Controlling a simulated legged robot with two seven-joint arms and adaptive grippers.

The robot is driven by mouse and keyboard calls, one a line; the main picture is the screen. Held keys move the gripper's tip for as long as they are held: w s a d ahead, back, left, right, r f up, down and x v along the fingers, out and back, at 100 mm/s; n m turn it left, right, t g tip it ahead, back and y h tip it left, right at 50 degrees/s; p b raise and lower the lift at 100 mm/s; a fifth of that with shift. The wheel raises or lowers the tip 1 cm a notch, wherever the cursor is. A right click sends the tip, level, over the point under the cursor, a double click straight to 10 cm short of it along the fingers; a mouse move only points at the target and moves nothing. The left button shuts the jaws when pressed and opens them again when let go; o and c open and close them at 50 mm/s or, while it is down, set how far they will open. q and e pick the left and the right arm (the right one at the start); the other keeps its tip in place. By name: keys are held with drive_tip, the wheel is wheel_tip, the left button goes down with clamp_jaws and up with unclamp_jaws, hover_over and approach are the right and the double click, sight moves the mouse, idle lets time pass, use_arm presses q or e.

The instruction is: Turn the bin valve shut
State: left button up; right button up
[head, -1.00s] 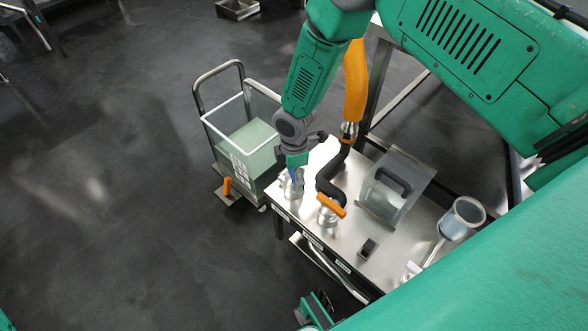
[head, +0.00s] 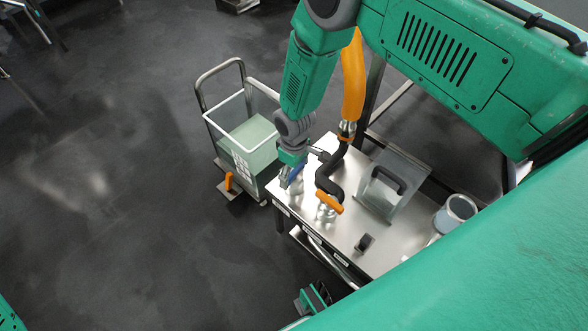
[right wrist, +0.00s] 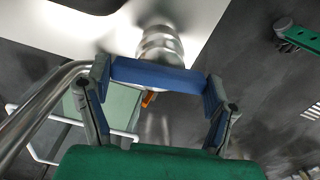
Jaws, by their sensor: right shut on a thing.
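A valve with a blue bar handle (head: 295,174) stands at the left end of the steel table. My right gripper (head: 290,172) reaches down to it and is shut on that handle. In the right wrist view the blue handle (right wrist: 160,75) spans between the two fingers, with the round metal valve body (right wrist: 160,43) behind it. A clear bin (head: 255,140) with pale liquid sits on a cart left of the table. An orange handle (head: 229,181) shows low at the bin's near side, apart from my gripper.
A second valve with an orange handle (head: 329,202) stands right beside the gripped one, under a black elbow pipe (head: 330,172) and orange hose (head: 353,80). A clear cover with black handle (head: 388,180) and a cup (head: 458,208) are farther right. The floor at left is open.

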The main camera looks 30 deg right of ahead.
sight(293, 171)
drive_tip(key=shift+w+m, duration=0.2)
drive_tip(key=shift+m, duration=0.6)
drive_tip(key=o, duration=1.2)
drive_tip(key=shift+c, duration=0.2)
drive_tip(key=shift+s, duration=0.1)
drive_tip(key=shift+r, duration=0.25)
wheel_tip(293, 171, up, 11)
drive_tip(key=shift+r, duration=0.2)
